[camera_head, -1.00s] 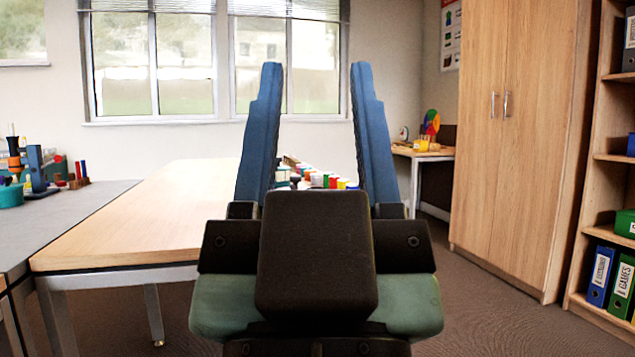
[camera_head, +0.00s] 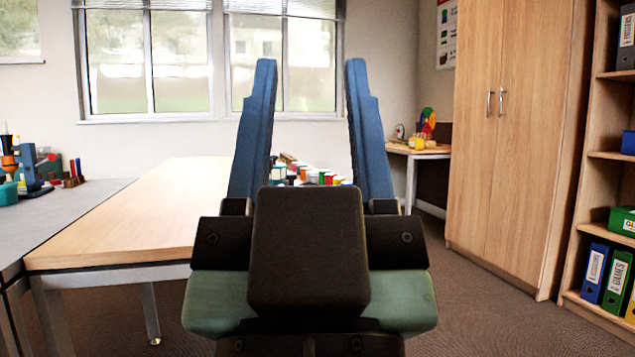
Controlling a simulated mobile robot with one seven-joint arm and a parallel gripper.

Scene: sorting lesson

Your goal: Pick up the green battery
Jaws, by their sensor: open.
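My gripper (camera_head: 312,75) is in the middle of the picture, its two blue fingers pointing up and spread apart, with nothing between them. Through the gap I see a row of small coloured items (camera_head: 318,176) at the far end of the wooden table, in red, white, yellow and green among others. They are small and partly hidden by my gripper. I cannot tell whether any of them is the green battery.
The wooden table (camera_head: 130,220) stands at left, mostly bare. A grey table (camera_head: 85,198) beside it holds tools and a teal bowl (camera_head: 7,193). A wooden cabinet (camera_head: 520,130) and a shelf with binders (camera_head: 605,275) stand at right. Carpet (camera_head: 470,310) is clear before them.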

